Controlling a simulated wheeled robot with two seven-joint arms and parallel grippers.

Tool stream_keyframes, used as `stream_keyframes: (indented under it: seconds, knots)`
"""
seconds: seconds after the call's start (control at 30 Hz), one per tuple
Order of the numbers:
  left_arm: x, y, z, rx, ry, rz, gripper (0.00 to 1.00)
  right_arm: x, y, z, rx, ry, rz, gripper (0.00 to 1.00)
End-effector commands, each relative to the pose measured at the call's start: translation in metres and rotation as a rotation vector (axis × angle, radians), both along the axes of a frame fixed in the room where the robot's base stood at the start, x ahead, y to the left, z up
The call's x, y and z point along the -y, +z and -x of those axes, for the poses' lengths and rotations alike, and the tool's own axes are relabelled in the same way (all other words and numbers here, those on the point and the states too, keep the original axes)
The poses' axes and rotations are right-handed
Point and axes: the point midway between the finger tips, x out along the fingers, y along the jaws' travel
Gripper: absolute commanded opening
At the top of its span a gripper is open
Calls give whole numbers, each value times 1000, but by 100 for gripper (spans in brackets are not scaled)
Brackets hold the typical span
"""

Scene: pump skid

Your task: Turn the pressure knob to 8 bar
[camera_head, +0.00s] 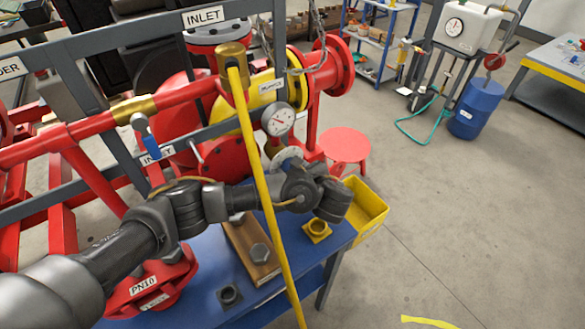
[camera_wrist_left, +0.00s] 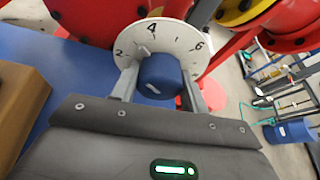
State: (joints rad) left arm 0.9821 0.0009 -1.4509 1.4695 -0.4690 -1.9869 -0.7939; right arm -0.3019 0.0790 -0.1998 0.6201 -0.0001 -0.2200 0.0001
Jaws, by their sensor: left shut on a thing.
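The pressure knob (camera_wrist_left: 160,76) is dark blue with a short white mark on its face. It sits in front of a round white dial (camera_wrist_left: 158,40) showing the numbers 2, 4 and 6; the 8 is not visible. My left gripper (camera_wrist_left: 160,82) is shut on the knob, one finger on each side. I cannot tell which number the mark points to. In the head view, the dial (camera_head: 287,154) shows as a pale disc below the pressure gauge (camera_head: 278,119). My left wrist hides the knob there. My right gripper is not in view.
A yellow pole (camera_head: 262,180) crosses in front of my left arm. A blue table (camera_head: 205,270) below holds a wooden block (camera_head: 250,250), a yellow fitting (camera_head: 317,230) and a red flanged part (camera_head: 150,285). A yellow bin (camera_head: 368,212) is at its right. Red pipes are close behind.

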Motion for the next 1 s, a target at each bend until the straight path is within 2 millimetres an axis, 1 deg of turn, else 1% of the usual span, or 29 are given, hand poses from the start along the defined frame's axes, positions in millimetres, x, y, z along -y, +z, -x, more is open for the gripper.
stream_keyframes:
  seconds: [0.23,0.5,0.7,1.0]
  knots:
    - [0,4,1,-72,2,-95,22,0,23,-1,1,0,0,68]
    - [1,3,1,-192,0,-261,22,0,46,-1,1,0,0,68]
    - [1,1,0,-270,0,-369,22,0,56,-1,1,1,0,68]
    - [1,0,0,-341,0,-466,22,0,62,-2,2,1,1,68]
